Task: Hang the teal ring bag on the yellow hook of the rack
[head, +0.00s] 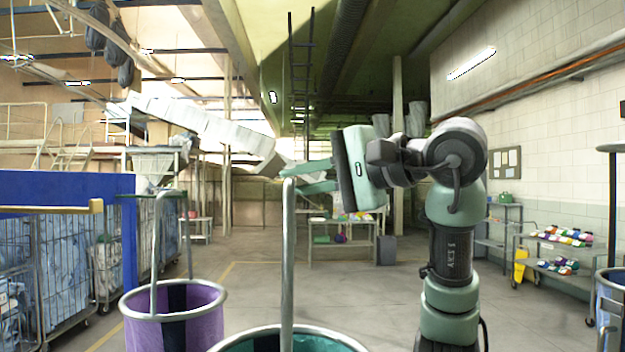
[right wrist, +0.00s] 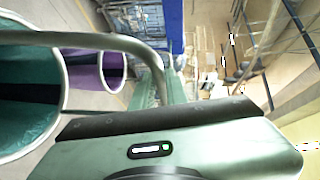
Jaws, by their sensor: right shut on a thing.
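My right gripper (head: 296,176) is raised in the middle of the head view, its fingers pointing left. It is shut on the upper part of the teal ring bag's grey handle (head: 287,265). The bag (head: 262,344) hangs below, mostly cut off by the bottom edge; its open ring-rimmed top shows. In the right wrist view the handle (right wrist: 75,38) curves to my fingers, and the teal bag (right wrist: 30,95) is at left. The yellow hook (head: 96,206) is the end of a bar at the far left, well left of the bag and apart from it. My left gripper is not in view.
A blue panel (head: 70,188) is behind the hook. At the right edge is a blue bag (head: 609,290). Open floor lies behind.

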